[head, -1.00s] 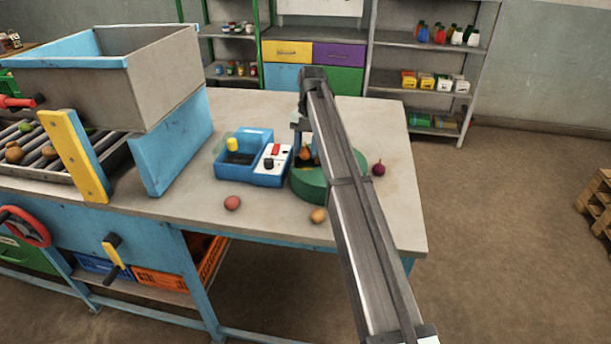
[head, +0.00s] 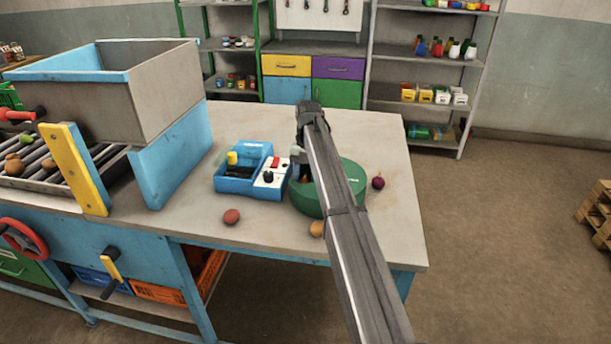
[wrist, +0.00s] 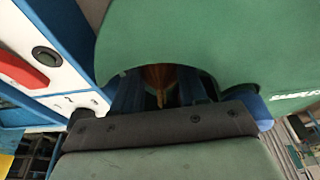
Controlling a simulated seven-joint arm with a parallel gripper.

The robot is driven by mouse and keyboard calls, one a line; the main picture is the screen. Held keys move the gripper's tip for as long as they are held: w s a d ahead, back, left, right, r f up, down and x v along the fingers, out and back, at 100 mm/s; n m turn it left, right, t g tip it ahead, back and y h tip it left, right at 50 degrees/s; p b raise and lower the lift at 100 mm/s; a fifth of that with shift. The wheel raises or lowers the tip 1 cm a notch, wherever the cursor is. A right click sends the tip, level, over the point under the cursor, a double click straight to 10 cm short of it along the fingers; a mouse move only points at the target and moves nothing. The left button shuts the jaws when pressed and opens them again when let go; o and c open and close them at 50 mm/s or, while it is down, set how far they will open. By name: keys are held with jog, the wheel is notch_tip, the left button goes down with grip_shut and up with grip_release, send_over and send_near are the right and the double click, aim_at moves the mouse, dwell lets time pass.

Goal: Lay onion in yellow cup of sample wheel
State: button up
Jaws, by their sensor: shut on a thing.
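The sample wheel is a green drum (head: 340,185) on the table, partly behind my arm. Its green top (wrist: 215,45) fills the upper wrist view and has a dark cut-out at its near edge. My gripper (wrist: 159,90) is shut on a brown-orange onion (wrist: 158,74), which sits at this cut-out between the blue fingers. In the head view my gripper is at the wheel's left side, mostly hidden by my arm. The yellow cup does not show; whether the onion touches a cup cannot be told.
A blue box (head: 235,178) with a yellow knob and a white switch panel (head: 271,178) stands close left of the wheel. A reddish potato-like item (head: 231,216), a tan one (head: 317,229) and a purple onion (head: 378,182) lie around it.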

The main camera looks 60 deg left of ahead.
jog(key=o, duration=0.8)
jog(key=shift+f, duration=0.1)
jog(key=shift+o, duration=0.2)
jog(key=shift+v, duration=2.85)
